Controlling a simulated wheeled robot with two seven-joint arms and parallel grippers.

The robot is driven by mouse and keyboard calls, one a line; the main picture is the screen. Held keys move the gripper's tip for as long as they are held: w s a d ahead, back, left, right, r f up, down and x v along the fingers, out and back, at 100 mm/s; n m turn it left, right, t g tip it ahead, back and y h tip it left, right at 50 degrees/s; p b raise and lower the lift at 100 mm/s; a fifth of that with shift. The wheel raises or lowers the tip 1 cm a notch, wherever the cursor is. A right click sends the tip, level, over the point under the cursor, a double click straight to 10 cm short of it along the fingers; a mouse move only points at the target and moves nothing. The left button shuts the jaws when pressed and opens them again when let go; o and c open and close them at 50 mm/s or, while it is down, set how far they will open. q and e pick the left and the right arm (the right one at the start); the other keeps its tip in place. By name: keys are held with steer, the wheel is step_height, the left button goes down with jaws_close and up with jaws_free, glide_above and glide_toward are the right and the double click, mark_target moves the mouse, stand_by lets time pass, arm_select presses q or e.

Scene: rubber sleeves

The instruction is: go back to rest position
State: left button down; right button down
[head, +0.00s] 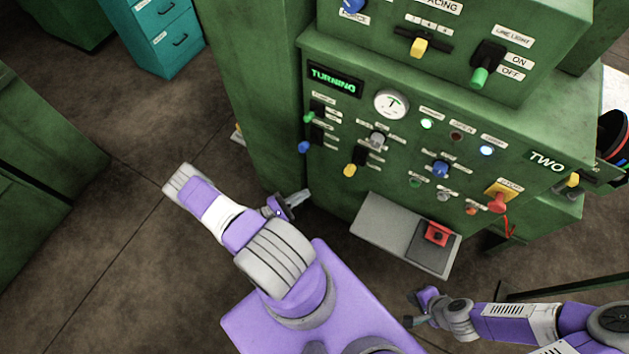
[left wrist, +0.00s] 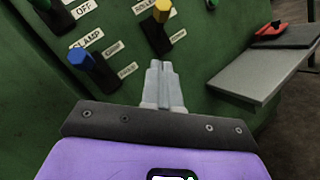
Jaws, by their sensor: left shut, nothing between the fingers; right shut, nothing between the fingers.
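My left gripper (head: 297,198) is in front of the green machine's lower left front, below the blue and yellow levers. In the left wrist view its two grey fingers (left wrist: 163,85) are together with nothing between them. My right gripper (head: 413,310) is at the lower right in the head view, low and apart from the machine. Its fingers are small and partly dark there, and no object shows in them.
The green machine (head: 330,175) carries several levers, lamps and a display reading TURNING. A grey shelf (head: 375,225) with a red button (head: 437,234) juts out at its front. A teal cabinet (head: 160,40) stands at the back left. Brown floor (head: 110,220) is free at left.

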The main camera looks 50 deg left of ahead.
arm_select(q)
steer(key=shift+v, duration=0.75)
steer(key=shift+w+d, duration=0.1)
